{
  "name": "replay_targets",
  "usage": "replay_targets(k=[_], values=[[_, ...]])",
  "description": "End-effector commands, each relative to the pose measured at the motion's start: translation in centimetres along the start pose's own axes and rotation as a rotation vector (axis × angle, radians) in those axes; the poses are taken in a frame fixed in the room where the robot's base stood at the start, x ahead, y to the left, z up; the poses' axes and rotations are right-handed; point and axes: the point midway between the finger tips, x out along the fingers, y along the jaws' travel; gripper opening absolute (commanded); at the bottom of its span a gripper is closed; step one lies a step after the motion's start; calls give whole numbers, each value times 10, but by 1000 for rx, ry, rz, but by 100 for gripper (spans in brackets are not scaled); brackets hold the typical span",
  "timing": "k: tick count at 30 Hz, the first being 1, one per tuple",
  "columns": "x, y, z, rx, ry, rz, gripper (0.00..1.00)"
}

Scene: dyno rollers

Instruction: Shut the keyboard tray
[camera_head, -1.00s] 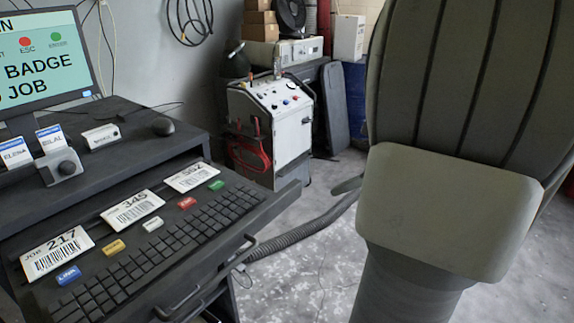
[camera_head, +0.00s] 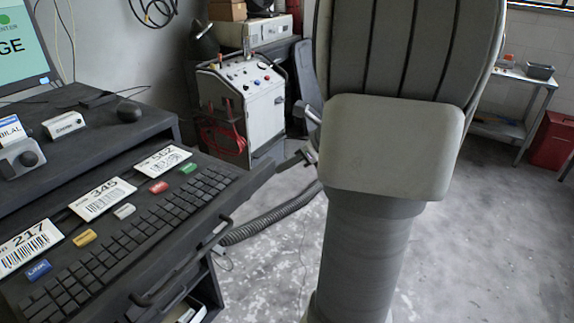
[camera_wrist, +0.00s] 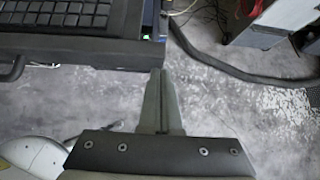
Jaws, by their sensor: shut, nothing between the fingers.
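The keyboard tray (camera_head: 243,188) is pulled out from under the desk top at the left of the head view. It carries a black keyboard (camera_head: 130,240), job cards and coloured tags. A bar handle (camera_head: 185,262) runs along its front. In the wrist view the tray's front (camera_wrist: 80,50) crosses the upper left. My gripper (camera_wrist: 157,73) is shut and empty, its tips close to the tray's right front corner; I cannot tell if they touch. In the head view my gripper (camera_head: 297,158) shows small beside that corner, partly hidden by my arm.
The desk (camera_head: 85,150) holds a monitor (camera_head: 22,45), a mouse and badge stands. A white machine cart (camera_head: 240,105) stands behind, with a grey hose (camera_head: 270,225) on the floor. A bench (camera_head: 515,100) and red bin (camera_head: 552,145) are at right. Floor at right is clear.

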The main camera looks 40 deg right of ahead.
Motion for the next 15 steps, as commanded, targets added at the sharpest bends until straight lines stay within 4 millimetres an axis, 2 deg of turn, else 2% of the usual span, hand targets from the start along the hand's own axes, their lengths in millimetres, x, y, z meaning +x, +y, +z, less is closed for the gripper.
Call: replay_targets(k=[8, 15], values=[[17, 1, 20, -3, 0, 4, 0], [56, 2, 60, -5, 0, 7, 0]])
